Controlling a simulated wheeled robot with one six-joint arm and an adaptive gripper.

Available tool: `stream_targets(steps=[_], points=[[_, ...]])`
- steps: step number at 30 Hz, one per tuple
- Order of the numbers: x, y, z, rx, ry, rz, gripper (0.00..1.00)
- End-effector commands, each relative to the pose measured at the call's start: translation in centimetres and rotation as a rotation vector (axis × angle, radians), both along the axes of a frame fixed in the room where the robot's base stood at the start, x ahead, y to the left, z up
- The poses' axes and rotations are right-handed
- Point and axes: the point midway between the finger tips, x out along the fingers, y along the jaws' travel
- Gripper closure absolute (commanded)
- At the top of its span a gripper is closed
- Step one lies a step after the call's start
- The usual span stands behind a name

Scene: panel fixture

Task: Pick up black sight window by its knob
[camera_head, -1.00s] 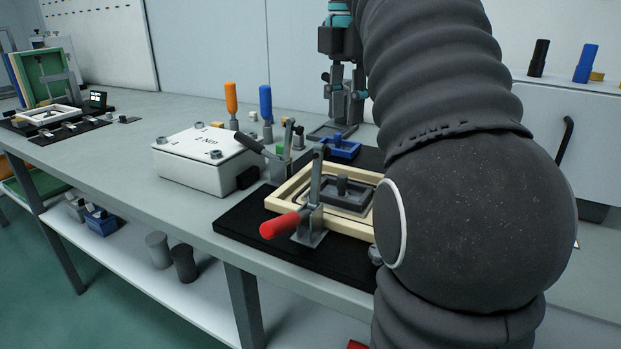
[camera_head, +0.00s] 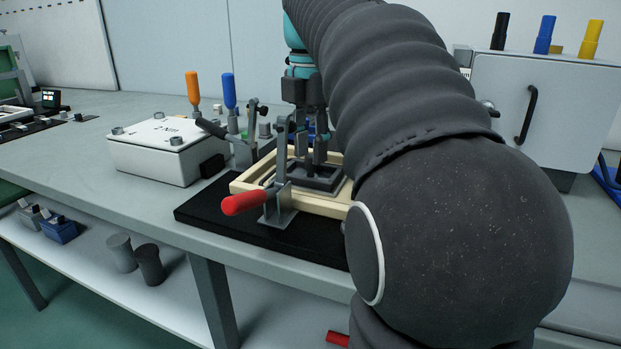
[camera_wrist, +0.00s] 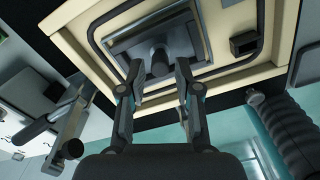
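The black sight window (camera_head: 322,184) is a dark rectangular piece with an upright knob. It sits inside the cream frame (camera_head: 240,186) on a black base plate. In the wrist view the window (camera_wrist: 125,42) is at the top, and its round dark knob (camera_wrist: 160,64) stands out toward the camera. My gripper (camera_head: 310,154) is above the window, close to the knob. In the wrist view the gripper (camera_wrist: 160,72) is open, with one finger on each side of the knob and gaps showing. How deep the fingertips reach is hard to tell.
A toggle clamp with a red handle (camera_head: 245,202) stands at the frame's front edge. Another clamp with a dark handle (camera_head: 212,128) stands behind left, near a white box (camera_head: 150,153). Orange (camera_head: 192,88) and blue (camera_head: 229,91) handles rise behind. My arm hides the frame's right side.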

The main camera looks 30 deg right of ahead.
Motion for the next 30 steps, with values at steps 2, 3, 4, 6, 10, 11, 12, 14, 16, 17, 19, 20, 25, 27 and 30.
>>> stream_targets(steps=[2,3,4,6,10,11,12,14,16,17,19,20,25,27,30], points=[[0.0,0.0,-1.3,0.001,0.001,0.0,0.67],[0.0,0.0,-1.8,0.001,0.001,0.0,0.67],[-0.1,0.0,-2.0,0.001,0.001,0.0,0.67],[0.0,0.0,-2.4,0.0,0.0,0.0,0.67],[0.0,0.0,-2.6,0.0,-0.001,0.0,0.67],[0.0,0.0,-2.6,0.0,-0.001,0.0,0.67],[0.0,0.0,-2.5,0.0,-0.001,0.0,0.67],[0.0,0.0,-2.5,0.0,-0.001,0.0,0.67],[0.0,0.0,-2.5,0.0,0.0,0.0,0.82],[0.0,0.0,-2.5,0.0,0.0,0.0,0.9],[0.0,0.0,-2.5,0.0,0.0,0.0,1.0],[0.0,0.0,-2.5,0.0,0.0,0.0,1.0],[0.0,0.0,-2.5,0.0,0.0,0.0,1.0],[0.0,0.0,-2.5,0.0,0.0,0.0,1.0],[0.0,0.0,-2.3,0.0,-0.001,0.0,1.0]])
